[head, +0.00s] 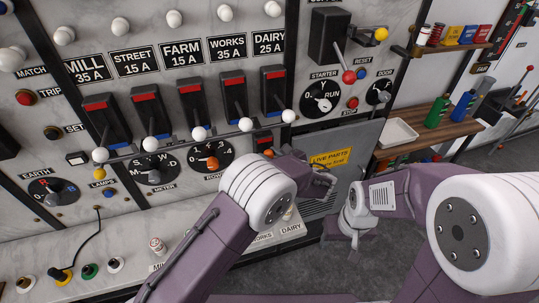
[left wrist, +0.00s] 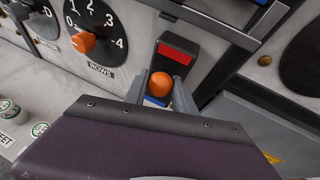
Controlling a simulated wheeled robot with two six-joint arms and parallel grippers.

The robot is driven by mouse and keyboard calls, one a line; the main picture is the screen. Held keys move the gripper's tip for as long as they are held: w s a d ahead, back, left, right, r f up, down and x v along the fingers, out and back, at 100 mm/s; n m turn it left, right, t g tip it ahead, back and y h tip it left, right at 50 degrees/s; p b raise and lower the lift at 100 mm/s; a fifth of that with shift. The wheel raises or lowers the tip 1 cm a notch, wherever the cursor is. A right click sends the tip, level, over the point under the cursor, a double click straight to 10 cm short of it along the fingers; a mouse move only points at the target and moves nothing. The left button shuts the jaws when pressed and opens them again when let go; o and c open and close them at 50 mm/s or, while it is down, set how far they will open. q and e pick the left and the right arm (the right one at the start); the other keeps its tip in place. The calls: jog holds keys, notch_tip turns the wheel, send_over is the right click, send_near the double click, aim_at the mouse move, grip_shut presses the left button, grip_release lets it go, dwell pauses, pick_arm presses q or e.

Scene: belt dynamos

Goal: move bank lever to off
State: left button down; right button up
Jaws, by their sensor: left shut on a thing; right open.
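A small lever with an orange ball knob (left wrist: 161,84) projects from a dark housing with a red plate (left wrist: 178,52) in the left wrist view. I take it as the bank lever; no bank label is readable. The knob sits below the red plate. My left gripper (left wrist: 158,92) is shut on this lever, with one finger on each side of the knob. In the head view the orange knob (head: 268,152) shows just beyond my left arm, which hides most of the gripper. My right gripper (head: 345,234) is open and apart from the panel, low at centre right.
A dial with an orange pointer (left wrist: 84,42) is left of the lever. A metal rail (left wrist: 215,22) runs above it. Several white-knobbed switches (head: 234,98) stand higher on the panel. A grey cabinet (head: 352,150) and a wooden shelf (head: 425,140) are to the right.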

dwell(0.8)
pick_arm(q)
jog(key=shift+s+d+f+n+t+y+b, duration=0.2)
jog(key=shift+f+t+y+b, duration=0.6)
jog(key=shift+b, duration=2.05)
jog(key=shift+s+a+f+n+t+y+b, duration=0.15)
jog(key=shift+f+n+t+y+b, duration=0.3)
jog(key=shift+t+b, duration=1.55)
jog(key=shift+s+d+f+n+t+y+b, duration=0.15)
jog(key=shift+f+y+b, duration=0.5)
jog(key=shift+b, duration=3)
jog(key=shift+a, duration=0.1)
